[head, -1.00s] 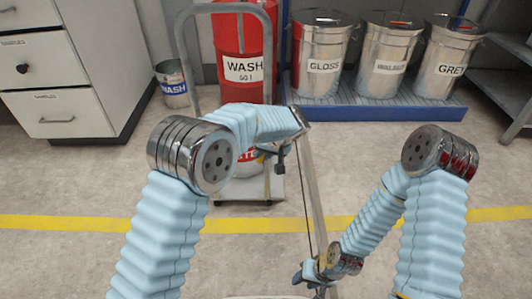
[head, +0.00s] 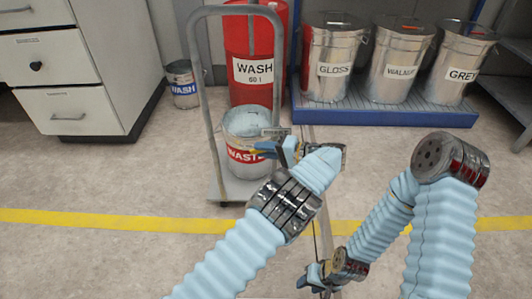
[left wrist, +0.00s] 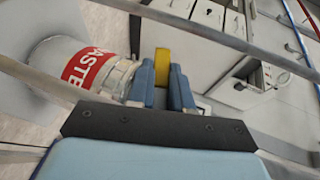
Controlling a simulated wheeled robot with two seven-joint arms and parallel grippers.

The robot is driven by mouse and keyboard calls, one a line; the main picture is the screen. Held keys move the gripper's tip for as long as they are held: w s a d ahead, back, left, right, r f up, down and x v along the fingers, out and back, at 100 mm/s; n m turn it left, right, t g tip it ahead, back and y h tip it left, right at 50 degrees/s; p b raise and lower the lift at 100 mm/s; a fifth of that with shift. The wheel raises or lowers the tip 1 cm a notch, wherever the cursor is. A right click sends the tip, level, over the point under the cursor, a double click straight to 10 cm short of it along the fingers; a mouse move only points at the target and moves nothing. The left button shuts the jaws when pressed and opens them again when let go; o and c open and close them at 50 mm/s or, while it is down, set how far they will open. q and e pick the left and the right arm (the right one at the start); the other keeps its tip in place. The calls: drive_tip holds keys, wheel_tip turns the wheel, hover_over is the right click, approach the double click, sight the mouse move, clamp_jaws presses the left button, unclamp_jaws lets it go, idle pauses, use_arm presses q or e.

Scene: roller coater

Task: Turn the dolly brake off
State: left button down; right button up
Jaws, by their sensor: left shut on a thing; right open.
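The dolly (head: 214,186) is a low grey platform with an upright tubular handle frame, standing beyond the yellow floor line. A metal bucket labelled WASTE (head: 236,128) stands on it. My left gripper (head: 268,150) is in front of the bucket's right side in the head view, shut on a yellow piece (left wrist: 161,68) that shows between its blue fingers in the left wrist view. I cannot tell whether this piece belongs to the dolly or is its brake. The WASTE bucket (left wrist: 88,66) is left of the fingers there. My right gripper (head: 314,282) is open, low at the bottom centre.
A red WASH drum (head: 255,40) stands behind the dolly. Metal bins stand on a blue pallet (head: 385,114) at right. A small WASH can (head: 182,85) and a drawer cabinet (head: 75,75) are at left. A thin pole (head: 326,236) runs between my arms. Floor at left is clear.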

use_arm(q)
drive_tip(key=shift+r+m+t+y+b, duration=0.2)
drive_tip(key=shift+m+y+b, duration=0.1)
drive_tip(key=shift+y, duration=0.35)
drive_tip(key=shift+r+m+t+y+b, duration=0.2)
drive_tip(key=shift+y+b, duration=0.05)
drive_tip(key=shift+y, duration=0.4)
use_arm(e)
drive_tip(key=shift+f, duration=0.7)
use_arm(q)
drive_tip(key=shift+r, duration=0.1)
drive_tip(key=c, duration=1)
unclamp_jaws()
drive_tip(key=shift+c, duration=0.2)
use_arm(e)
drive_tip(key=shift+d, duration=0.1)
